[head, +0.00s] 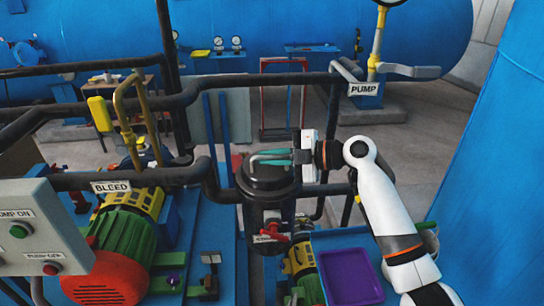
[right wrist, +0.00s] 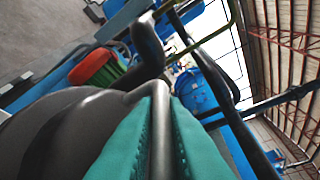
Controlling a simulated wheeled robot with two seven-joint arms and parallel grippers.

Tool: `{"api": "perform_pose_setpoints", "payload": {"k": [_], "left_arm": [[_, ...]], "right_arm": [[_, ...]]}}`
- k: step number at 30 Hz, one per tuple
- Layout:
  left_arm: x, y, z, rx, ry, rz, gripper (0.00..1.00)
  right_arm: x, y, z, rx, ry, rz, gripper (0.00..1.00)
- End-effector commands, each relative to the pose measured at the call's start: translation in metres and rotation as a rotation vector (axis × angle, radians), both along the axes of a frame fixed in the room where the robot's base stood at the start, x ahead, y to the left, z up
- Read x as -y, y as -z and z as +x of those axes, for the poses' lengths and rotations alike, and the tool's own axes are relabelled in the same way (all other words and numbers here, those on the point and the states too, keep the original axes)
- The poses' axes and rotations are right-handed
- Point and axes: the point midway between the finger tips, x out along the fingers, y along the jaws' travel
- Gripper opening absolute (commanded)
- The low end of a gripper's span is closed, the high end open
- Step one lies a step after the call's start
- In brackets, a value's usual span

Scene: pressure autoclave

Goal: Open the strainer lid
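The black strainer (head: 266,212) stands upright in the middle of the head view. Its round dark lid (head: 262,188) sits on top, and no gap shows between lid and body. My right gripper (head: 268,157) reaches in from the right over the lid, with its teal fingers level. In the right wrist view, a grey metal handle bar (right wrist: 160,130) lies between the two teal fingers of my right gripper (right wrist: 161,110), which look closed on it. The bar bends left toward the large dark lid (right wrist: 60,130). My left gripper is not in view.
A red-handled valve (head: 271,234) is on the strainer's front. Black pipes with a BLEED label (head: 111,187) and a PUMP label (head: 363,89) run close by. A control box (head: 38,232) is at left, a purple tray (head: 350,277) at lower right.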

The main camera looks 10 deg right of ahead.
Motion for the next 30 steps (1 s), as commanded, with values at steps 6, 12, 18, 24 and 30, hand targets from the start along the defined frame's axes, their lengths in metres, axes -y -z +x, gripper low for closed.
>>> {"api": "perform_pose_setpoints", "payload": {"k": [6, 12, 18, 24, 30], "left_arm": [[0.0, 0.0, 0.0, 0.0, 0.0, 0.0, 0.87], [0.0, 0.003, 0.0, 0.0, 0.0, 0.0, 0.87], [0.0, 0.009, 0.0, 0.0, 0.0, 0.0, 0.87], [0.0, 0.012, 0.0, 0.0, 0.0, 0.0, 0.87], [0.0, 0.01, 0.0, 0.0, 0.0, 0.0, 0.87]], "right_arm": [[0.0, 0.0, 0.0, 0.0, -0.001, -0.001, 0.0], [0.0, -0.004, 0.003, -0.029, -0.001, -0.003, 0.0], [0.001, -0.017, 0.012, -0.126, 0.0, -0.003, 0.0], [0.0, -0.034, 0.028, -0.277, 0.0, -0.001, 0.0], [0.0, -0.048, 0.044, -0.424, -0.001, 0.001, 0.0]]}}
